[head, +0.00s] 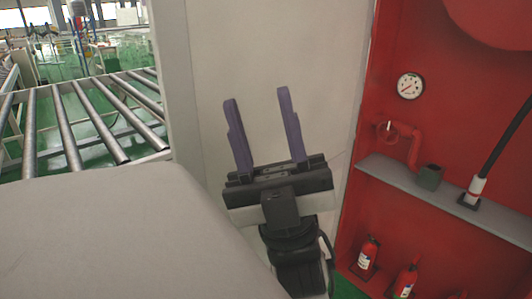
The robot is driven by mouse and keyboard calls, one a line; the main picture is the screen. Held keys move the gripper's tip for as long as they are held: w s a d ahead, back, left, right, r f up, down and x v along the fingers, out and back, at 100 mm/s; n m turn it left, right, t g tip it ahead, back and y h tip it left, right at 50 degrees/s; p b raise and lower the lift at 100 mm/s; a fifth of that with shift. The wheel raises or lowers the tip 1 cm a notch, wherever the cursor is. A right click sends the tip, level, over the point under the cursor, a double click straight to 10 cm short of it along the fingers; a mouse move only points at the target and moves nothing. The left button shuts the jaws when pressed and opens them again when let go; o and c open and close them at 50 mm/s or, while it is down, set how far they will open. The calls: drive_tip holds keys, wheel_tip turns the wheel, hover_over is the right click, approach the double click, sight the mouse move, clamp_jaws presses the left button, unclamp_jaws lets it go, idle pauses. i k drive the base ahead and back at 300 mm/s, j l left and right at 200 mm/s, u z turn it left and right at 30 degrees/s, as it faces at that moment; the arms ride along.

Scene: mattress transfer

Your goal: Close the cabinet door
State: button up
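The red cabinet (465,120) stands at the right, and its inside is exposed to view. I cannot make out for sure which surface is its door. A pale upright panel (285,45) borders the cabinet on the left, and it may be the door or a wall. My gripper (261,97) is in the middle of the head view, in front of this panel. Its two purple fingers point up and stand wide apart, with nothing between them. I cannot tell whether the fingertips touch the panel.
Inside the cabinet are a gauge (410,86), a red valve pipe (407,135), a grey shelf (425,191) and red extinguishers (368,253). A large plain grey surface (120,240) fills the lower left. A roller conveyor (75,120) lies behind it.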

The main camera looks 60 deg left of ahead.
sight(208, 54)
drive_tip(key=k+j+z, duration=0.1)
drive_tip(key=k+j, duration=0.6)
drive_tip(key=j, duration=0.6)
drive_tip(key=k+j, duration=0.15)
drive_tip(key=j, duration=0.2)
drive_tip(key=j+z, duration=0.1)
drive_tip(key=j, duration=1.7)
drive_tip(key=k+l+u, duration=0.1)
drive_tip(key=k+u, duration=0.15)
drive_tip(key=u, duration=0.15)
